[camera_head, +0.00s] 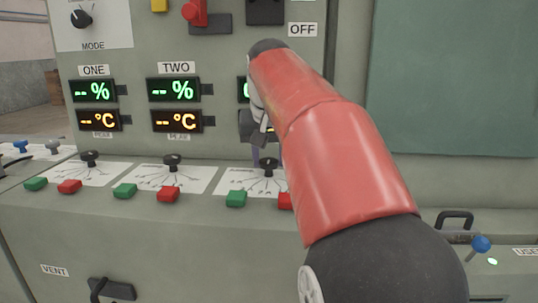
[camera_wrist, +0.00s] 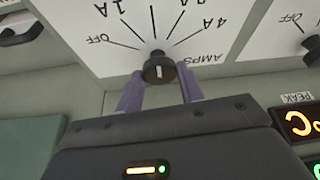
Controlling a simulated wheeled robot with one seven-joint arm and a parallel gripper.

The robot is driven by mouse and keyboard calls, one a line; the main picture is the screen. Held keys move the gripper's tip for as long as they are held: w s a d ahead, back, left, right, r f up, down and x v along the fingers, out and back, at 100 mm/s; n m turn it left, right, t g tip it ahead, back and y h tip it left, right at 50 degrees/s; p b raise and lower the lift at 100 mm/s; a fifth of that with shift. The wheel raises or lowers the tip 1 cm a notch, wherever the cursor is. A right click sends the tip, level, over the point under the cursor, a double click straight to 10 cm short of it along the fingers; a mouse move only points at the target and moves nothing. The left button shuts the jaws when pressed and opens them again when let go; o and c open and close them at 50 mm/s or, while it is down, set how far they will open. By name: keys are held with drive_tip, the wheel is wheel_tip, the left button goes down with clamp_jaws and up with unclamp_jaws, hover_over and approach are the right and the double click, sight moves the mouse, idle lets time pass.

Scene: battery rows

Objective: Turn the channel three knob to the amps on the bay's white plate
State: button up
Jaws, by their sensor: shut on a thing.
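The channel three knob (camera_head: 268,168) is a black knob on the third white dial plate (camera_head: 236,182) from the left. In the wrist view the same knob (camera_wrist: 159,68) sits on its dial, with marks OFF, 1A, 4A and others partly cut off, and AMPS printed beside them. A short pale line shows on the knob; I cannot tell which mark it points to. My gripper (camera_wrist: 160,90) has its two purple fingers on either side of the knob, shut on it. In the head view my red arm hides part of this dial and the channel three displays. No bay plate bearing an amps figure can be made out.
The channel one knob (camera_head: 90,158) and channel two knob (camera_head: 172,162) stand to the left. Green and red buttons line the ledge front, including a green one (camera_head: 236,198) close to my gripper. A blue-tipped lever (camera_head: 481,243) is at the lower right.

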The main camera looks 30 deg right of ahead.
drive_tip(key=o, duration=1)
drive_tip(key=shift+r, duration=0.1)
drive_tip(key=p+v, duration=0.1)
drive_tip(key=v, duration=0.6)
drive_tip(key=shift+s+r+p, duration=0.15)
drive_tip(key=shift+r+p, duration=0.15)
drive_tip(key=shift+p, duration=0.05)
